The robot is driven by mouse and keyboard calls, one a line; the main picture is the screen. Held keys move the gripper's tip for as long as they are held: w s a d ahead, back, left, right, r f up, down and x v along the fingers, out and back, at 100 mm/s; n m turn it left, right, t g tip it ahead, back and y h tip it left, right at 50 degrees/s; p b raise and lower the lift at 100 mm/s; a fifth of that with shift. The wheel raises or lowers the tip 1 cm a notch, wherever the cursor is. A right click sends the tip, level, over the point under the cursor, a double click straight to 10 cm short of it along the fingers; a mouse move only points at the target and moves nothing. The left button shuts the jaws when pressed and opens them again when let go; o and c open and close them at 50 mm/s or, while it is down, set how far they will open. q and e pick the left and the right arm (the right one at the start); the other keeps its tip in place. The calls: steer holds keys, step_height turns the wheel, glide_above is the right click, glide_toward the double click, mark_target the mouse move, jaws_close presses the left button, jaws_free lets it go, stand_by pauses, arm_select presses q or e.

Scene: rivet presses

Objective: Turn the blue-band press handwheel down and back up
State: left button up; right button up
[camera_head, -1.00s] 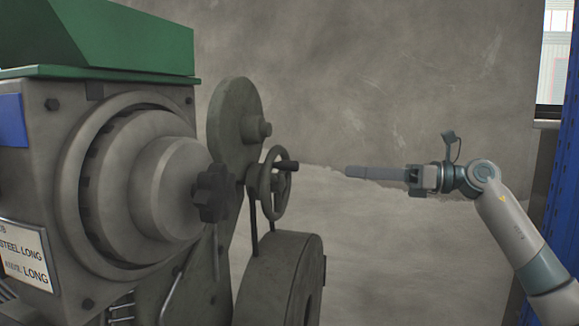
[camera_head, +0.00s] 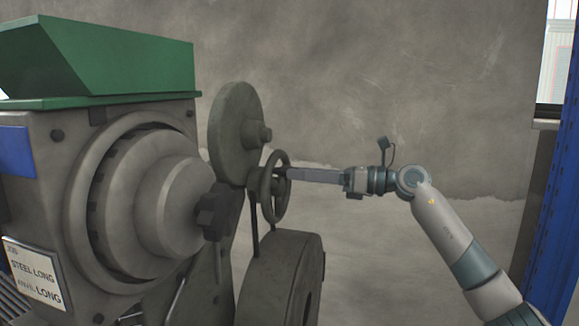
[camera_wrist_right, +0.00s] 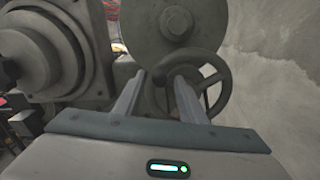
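The press (camera_head: 150,190) fills the left of the head view, with a blue band (camera_head: 14,152) at its left edge. Its dark handwheel (camera_head: 268,195) stands on edge below a large round disc. The handwheel also shows in the wrist view (camera_wrist_right: 222,92), just beyond the fingers. My right gripper (camera_head: 290,174) comes in from the right, its fingertips at the wheel's right side near its handle. In the wrist view its two fingers (camera_wrist_right: 159,77) are apart, with the near part of the wheel at the right fingertip. I cannot tell whether they touch it. My left gripper does not show.
The large disc (camera_head: 236,125) stands just above the handwheel and a thick round drum (camera_head: 275,285) just below it. A star knob (camera_head: 211,212) sticks out to the left. A blue upright (camera_head: 553,200) stands far right. The space before the grey wall is clear.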

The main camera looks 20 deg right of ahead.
steer(key=shift+p+x, duration=0.5)
steer(key=shift+x, duration=1.35)
jaws_close()
